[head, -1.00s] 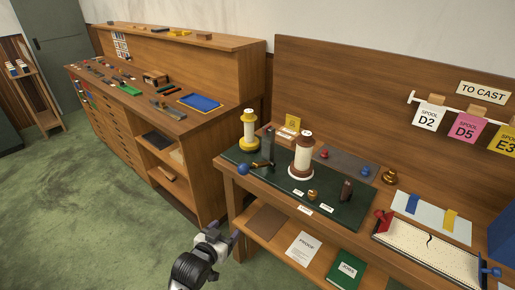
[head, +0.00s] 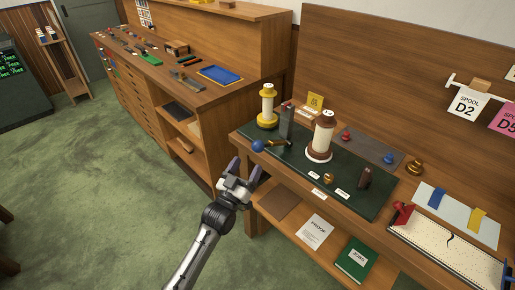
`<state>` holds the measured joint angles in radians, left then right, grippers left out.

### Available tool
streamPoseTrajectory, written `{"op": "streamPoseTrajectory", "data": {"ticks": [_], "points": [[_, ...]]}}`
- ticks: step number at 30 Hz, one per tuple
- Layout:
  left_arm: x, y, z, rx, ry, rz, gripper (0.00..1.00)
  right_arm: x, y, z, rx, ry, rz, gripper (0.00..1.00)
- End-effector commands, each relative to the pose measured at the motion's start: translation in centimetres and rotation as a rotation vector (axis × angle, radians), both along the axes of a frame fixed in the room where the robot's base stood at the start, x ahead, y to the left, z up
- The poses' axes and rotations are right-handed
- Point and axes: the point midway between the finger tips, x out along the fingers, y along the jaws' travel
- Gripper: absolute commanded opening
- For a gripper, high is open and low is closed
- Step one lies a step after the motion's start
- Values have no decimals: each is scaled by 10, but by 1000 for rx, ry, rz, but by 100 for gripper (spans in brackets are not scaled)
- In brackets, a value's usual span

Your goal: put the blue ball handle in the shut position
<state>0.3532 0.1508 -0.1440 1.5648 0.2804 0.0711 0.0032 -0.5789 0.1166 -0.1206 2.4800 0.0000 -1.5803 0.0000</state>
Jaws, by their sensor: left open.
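The blue ball handle (head: 258,146) is at the left front edge of the green mat on the bench. A dark lever with a brass part runs from the ball to the right, toward the foot of a dark upright post (head: 286,121). My left gripper (head: 247,170) is open and empty, in front of the bench edge, below and a little left of the ball, apart from it. My right gripper is not in view.
A yellow spool (head: 268,107) stands behind the ball, and a white and brown spool (head: 321,138) stands to the right on the green mat (head: 300,160). The shelf below holds a green book (head: 356,259) and a paper (head: 315,230). Open floor lies left.

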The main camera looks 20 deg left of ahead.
Motion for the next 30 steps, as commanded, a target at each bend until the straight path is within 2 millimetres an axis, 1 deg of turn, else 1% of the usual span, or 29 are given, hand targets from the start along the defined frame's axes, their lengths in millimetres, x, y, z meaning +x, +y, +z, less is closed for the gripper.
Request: {"op": "streamPoseTrajectory", "data": {"ticks": [1, 6, 13, 20, 29, 30], "points": [[10, -2, 3, 0, -1, 0, 68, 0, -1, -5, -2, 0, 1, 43], [37, -5, 14, 0, -1, 0, 68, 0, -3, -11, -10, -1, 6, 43], [62, -9, 24, 0, 0, 0, 68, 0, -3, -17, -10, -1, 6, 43], [71, -10, 29, -1, 1, 0, 68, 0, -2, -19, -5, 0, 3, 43], [72, -11, 30, -1, 2, -1, 68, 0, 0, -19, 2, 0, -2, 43], [72, -11, 30, -1, 2, -1, 66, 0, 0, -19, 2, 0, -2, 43]]}}
